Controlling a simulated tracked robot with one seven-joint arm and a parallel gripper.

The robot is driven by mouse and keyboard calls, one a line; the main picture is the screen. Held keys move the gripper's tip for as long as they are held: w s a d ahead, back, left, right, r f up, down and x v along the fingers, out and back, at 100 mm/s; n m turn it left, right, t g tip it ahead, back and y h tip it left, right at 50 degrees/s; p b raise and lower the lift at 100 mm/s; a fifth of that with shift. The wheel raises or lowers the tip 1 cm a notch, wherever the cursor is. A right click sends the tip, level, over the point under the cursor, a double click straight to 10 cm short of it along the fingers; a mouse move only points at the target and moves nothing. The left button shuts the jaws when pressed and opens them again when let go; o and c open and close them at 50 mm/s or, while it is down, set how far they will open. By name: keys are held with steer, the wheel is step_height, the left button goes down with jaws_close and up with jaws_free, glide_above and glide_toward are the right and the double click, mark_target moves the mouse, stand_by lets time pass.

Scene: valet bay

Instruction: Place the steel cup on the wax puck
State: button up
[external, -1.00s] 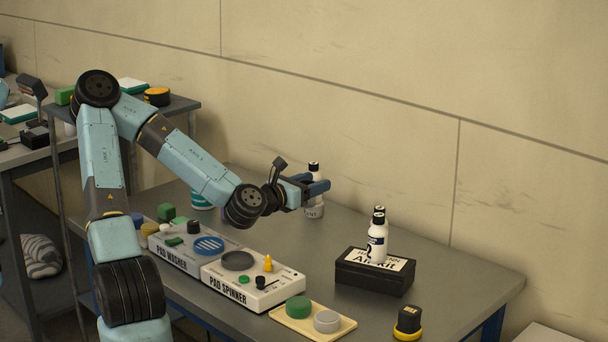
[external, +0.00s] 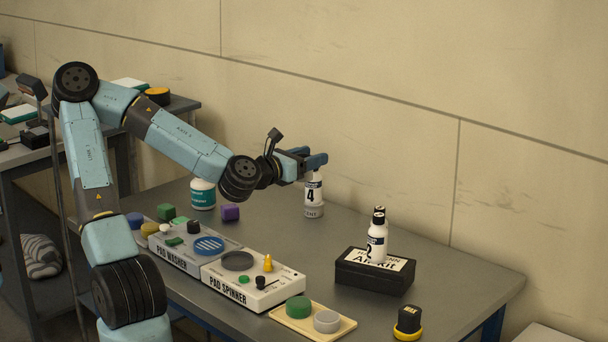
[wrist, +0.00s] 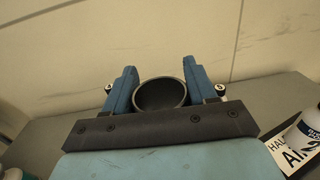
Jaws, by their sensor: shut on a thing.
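My gripper (external: 316,158) is raised above the back of the workbench, near a white bottle marked 4. In the wrist view, my gripper (wrist: 160,78) is shut on the steel cup (wrist: 160,94), a dark round cup with its open mouth facing the camera. I cannot pick out the cup in the external view, where the fingers hide it. A tan tray (external: 291,324) at the front of the bench holds a green puck (external: 298,307) and a grey puck (external: 327,321). I cannot tell which puck is the wax one.
The pad washer (external: 182,249) and pad spinner (external: 245,282) stand in front. A black kit box (external: 373,279) with bottles on or beside it is at right. The numbered bottle (external: 313,188), a teal-labelled bottle (external: 203,197) and a purple block (external: 230,212) stand behind. The bench middle is clear.

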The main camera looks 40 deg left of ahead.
steer(key=d+r+m+g+h, duration=0.15)
steer(key=d+m+h, duration=0.35)
steer(key=d, duration=0.8)
steer(key=m+g+h, duration=1)
steer(key=g+h, duration=0.2)
steer(key=g, duration=0.2)
glide_above(418, 313)
step_height(418, 313, down, 6)
steer(key=shift+w+f, duration=0.1)
steer(key=shift+f, duration=4.3)
steer(key=shift+f, duration=0.1)
steer(key=o, duration=1.1)
steer(key=shift+c, duration=0.2)
